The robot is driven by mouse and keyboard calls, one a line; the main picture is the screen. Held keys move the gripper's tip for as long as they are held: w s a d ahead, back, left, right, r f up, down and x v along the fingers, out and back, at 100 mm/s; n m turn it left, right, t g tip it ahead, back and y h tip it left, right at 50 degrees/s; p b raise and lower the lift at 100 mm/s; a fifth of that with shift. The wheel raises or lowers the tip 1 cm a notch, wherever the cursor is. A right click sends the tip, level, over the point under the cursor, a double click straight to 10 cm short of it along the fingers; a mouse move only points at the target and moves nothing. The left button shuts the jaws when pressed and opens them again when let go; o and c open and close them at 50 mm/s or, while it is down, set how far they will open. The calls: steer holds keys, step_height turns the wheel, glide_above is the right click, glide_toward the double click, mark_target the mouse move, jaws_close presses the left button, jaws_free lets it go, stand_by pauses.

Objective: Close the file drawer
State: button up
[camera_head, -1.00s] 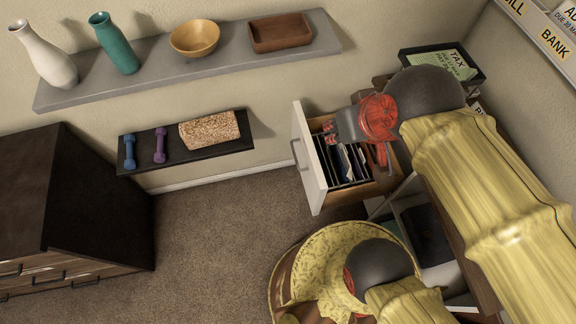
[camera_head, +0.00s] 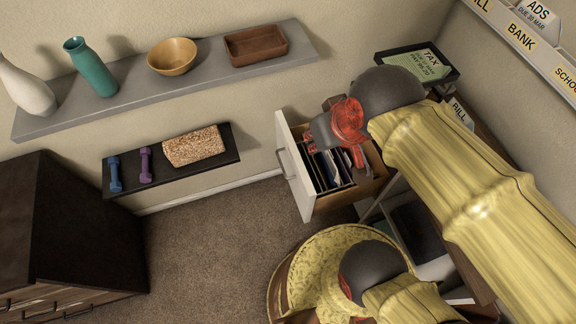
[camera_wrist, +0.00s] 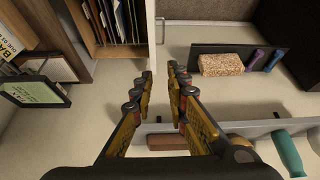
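The file drawer (camera_head: 375,189) stands pulled out, with its white front panel (camera_head: 294,178) and bar handle facing left. Hanging files (camera_head: 328,168) fill it. In the wrist view the drawer's files show at the top, and the white front panel (camera_wrist: 151,28) runs down toward the fingertips. My gripper (camera_head: 312,146) is over the open drawer, close behind the top of its front panel. In the wrist view my gripper (camera_wrist: 160,75) has its fingers apart with a narrow gap, and nothing is seen held. Whether a finger touches the panel cannot be told.
A tray with a green TAX paper (camera_head: 418,64) sits behind my arm. A grey wall shelf (camera_head: 200,78) holds vases and bowls. A lower dark shelf (camera_head: 226,156) holds dumbbells and a speckled block. A dark cabinet (camera_head: 85,225) stands left. Carpet (camera_head: 205,240) between is clear.

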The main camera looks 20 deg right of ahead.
steer(key=w+a+f+n+g, duration=0.1)
steer(key=f, duration=0.2)
steer(key=w+a+f+n+g+p, duration=0.1)
steer(key=w+a+f+g, duration=0.1)
steer(key=f, duration=0.2)
steer(key=w+a+f+n+g+p, duration=0.1)
steer(key=w+f, duration=0.1)
steer(key=f, duration=0.2)
steer(key=shift+a+f+n+g+h, duration=0.15)
steer(key=shift+a+n+g+h, duration=0.15)
steer(key=shift+g+h, duration=0.1)
jaws_close()
steer(key=w+a+f+n+h+p, duration=0.15)
steer(key=w+a+f+n, duration=0.25)
steer(key=w+f+n, duration=0.9)
steer(key=shift+n+h, duration=0.35)
steer(key=shift+n, duration=0.15)
steer(key=shift+s+d+f+b, duration=0.3)
steer(key=shift+d+f+b, duration=0.75)
steer(key=shift+f, duration=1)
steer(key=shift+s+d+f+b, duration=0.25)
steer(key=shift+d+f+b, duration=0.75)
steer(key=shift+f, duration=1.1)
steer(key=shift+s+d+f+b, duration=0.3)
steer(key=shift+d+f+b, duration=0.75)
steer(key=shift+f, duration=1)
steer(key=shift+d, duration=0.2)
